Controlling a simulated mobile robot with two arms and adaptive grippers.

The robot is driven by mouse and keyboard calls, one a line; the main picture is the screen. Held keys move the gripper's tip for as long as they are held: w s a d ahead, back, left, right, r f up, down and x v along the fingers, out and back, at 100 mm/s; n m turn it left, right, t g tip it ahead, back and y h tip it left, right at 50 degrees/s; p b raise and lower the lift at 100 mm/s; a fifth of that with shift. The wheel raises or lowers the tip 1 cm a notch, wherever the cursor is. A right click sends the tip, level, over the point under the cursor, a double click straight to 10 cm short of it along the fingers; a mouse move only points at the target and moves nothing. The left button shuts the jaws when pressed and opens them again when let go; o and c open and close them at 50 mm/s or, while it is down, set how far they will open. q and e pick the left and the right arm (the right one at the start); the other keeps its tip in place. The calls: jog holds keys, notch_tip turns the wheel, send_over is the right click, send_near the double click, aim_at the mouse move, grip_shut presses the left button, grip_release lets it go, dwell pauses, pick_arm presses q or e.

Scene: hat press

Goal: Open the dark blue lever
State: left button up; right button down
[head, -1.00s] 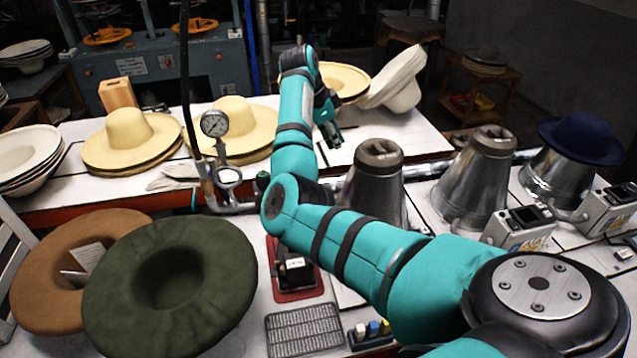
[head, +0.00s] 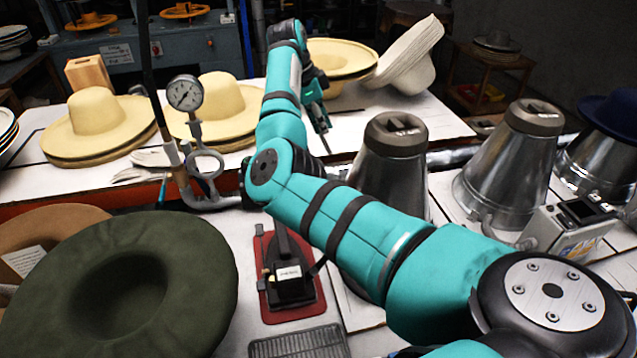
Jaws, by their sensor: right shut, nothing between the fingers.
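A small dark blue lever-like piece (head: 162,190) stands by the pipework below the round pressure gauge (head: 185,93); it is too small to tell for sure that it is the lever or how it is set. My right gripper (head: 322,128) is shut and empty. It hangs above the white table, right of the gauge and well apart from the pipework. My right arm crosses the picture from the lower right and hides part of the pipe behind it. My left gripper is out of view.
Metal hat cones (head: 390,175) stand on the right. A green hat (head: 130,285) lies at the front left, with straw hats (head: 95,125) behind. A black iron on a red mat (head: 313,301) sits below my arm. A grey press stands at the back.

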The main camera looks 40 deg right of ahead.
jog(key=w+a+f+b+x, duration=0.1)
jog(key=a+b+x, duration=0.15)
jog(key=x, duration=1.35)
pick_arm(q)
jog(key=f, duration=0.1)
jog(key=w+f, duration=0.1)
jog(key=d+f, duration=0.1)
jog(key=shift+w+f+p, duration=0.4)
pick_arm(e)
jog(key=w+a, duration=0.2)
jog(key=shift+a+r, duration=0.3)
jog(key=shift+a, duration=0.1)
